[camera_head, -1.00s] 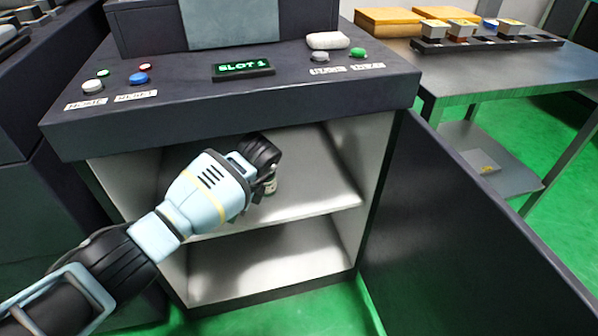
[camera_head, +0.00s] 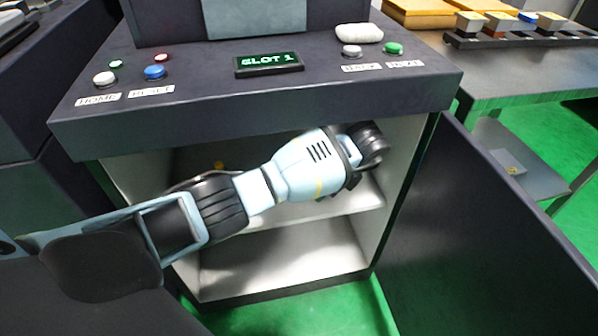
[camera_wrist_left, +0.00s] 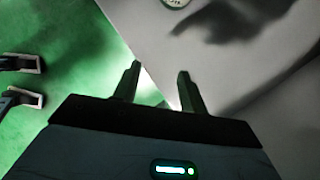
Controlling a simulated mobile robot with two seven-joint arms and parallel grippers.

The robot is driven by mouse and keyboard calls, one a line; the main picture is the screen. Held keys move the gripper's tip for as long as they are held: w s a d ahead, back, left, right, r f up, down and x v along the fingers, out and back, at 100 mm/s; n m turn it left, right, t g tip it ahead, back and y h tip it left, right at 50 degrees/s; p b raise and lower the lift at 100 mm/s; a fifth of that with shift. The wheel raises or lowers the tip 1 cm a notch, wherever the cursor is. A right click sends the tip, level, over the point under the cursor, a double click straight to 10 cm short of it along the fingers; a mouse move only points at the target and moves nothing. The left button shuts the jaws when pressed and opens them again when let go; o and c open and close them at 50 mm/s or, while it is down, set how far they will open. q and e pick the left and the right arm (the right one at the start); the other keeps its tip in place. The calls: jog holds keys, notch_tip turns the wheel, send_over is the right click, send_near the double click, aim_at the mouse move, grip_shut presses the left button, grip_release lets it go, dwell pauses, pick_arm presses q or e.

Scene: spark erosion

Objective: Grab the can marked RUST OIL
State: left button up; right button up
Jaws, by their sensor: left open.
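My left arm reaches from the left into the open cabinet under the control panel in the head view. My left gripper (camera_wrist_left: 157,80) is open in the left wrist view, with nothing between its two fingers. In the head view its fingertips are mostly hidden behind the wrist. A round, pale top with greenish marks (camera_wrist_left: 175,2), perhaps of a can, is cut off at the upper edge of the wrist view, beyond the fingertips on a pale surface. No RUST OIL lettering is readable. My right gripper is not identifiable in either view.
The cabinet's upper shelf (camera_head: 350,207) lies below my wrist. A small orange-yellow thing (camera_head: 219,165) shows deep inside, left. The dark door (camera_head: 475,230) stands open at right. Panel buttons and a SLOT 1 display (camera_head: 269,64) are above. A bench (camera_head: 500,80) stands right.

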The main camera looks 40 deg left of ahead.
pick_arm(q)
jog(key=shift+o, duration=1.1)
jog(key=shift+w+d, duration=0.1)
jog(key=shift+d, duration=0.05)
jog(key=shift+o, duration=2.3)
jog(key=a+b, duration=0.1)
jog(key=a, duration=0.8)
jog(key=shift+a, duration=0.9)
pick_arm(e)
jog(key=shift+f, duration=0.7)
pick_arm(q)
jog(key=shift+a+b, duration=0.3)
jog(key=shift+a, duration=0.15)
jog(key=shift+b+x, duration=0.85)
jog(key=shift+x, duration=1.7)
pick_arm(e)
jog(key=shift+s+a+f, duration=0.1)
jog(key=shift+s+f, duration=0.6)
jog(key=shift+f, duration=0.35)
